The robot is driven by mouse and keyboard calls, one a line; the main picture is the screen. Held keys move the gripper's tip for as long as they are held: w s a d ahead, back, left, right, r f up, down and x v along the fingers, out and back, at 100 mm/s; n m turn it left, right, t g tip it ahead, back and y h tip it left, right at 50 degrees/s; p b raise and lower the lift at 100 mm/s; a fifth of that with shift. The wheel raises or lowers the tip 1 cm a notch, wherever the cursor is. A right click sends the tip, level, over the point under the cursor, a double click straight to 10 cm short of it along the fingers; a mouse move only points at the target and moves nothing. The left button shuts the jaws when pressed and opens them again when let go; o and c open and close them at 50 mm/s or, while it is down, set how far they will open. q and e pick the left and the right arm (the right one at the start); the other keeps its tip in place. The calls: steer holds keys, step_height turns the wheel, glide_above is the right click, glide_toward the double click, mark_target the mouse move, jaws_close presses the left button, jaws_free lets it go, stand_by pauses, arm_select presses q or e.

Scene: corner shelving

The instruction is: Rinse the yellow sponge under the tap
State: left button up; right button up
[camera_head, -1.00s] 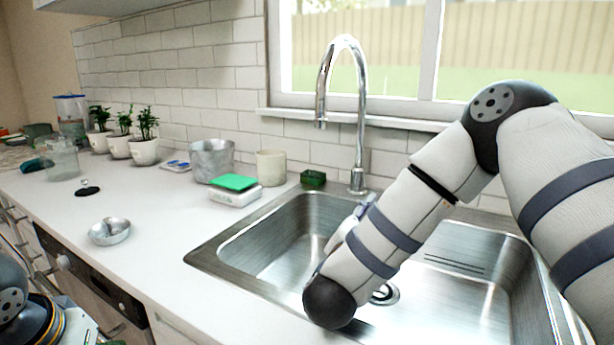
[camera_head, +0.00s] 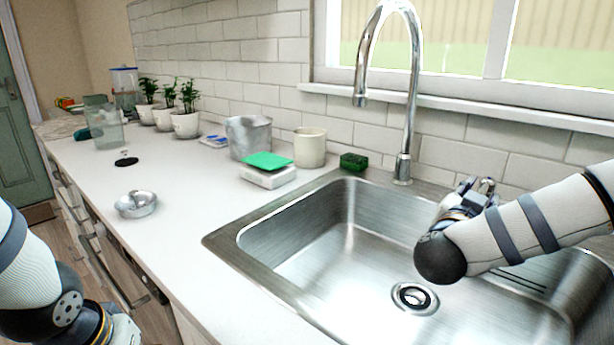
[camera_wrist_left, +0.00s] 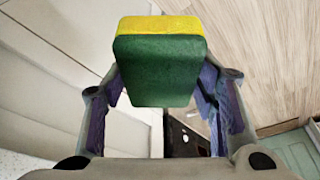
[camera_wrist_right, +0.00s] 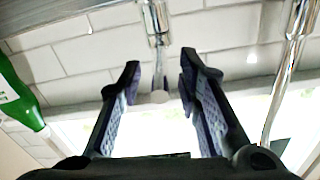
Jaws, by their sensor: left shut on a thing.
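The yellow sponge (camera_wrist_left: 160,27) has a green scouring side (camera_wrist_left: 160,70). It is held between the fingers of my left gripper (camera_wrist_left: 160,88) in the left wrist view. In the head view my left arm is at the lower left, outside the sink, and the sponge is hidden. The chrome tap (camera_head: 415,75) arches over the sink (camera_head: 320,250). My right gripper (camera_head: 478,188) is behind the sink's right part, right of the tap's base. In the right wrist view my right gripper (camera_wrist_right: 160,80) is open, with a small lever-like chrome part (camera_wrist_right: 160,96) between its fingers; contact is unclear.
A dark green block (camera_head: 353,162), a cream cup (camera_head: 310,148), a metal pot (camera_head: 248,138) and a white scale (camera_head: 268,177) with a green top stand left of the tap. A metal bowl (camera_head: 136,204) is near the counter's front. The sink basin looks empty, with a drain (camera_head: 414,298).

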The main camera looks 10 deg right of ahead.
mark_target(487, 184)
arm_select(q)
steer(key=shift+f, duration=0.25)
arm_select(e)
steer(key=shift+x, duration=1.55)
arm_select(q)
steer(key=shift+s, duration=0.1)
arm_select(e)
steer(key=shift+r, duration=0.1)
steer(key=shift+c, duration=0.5)
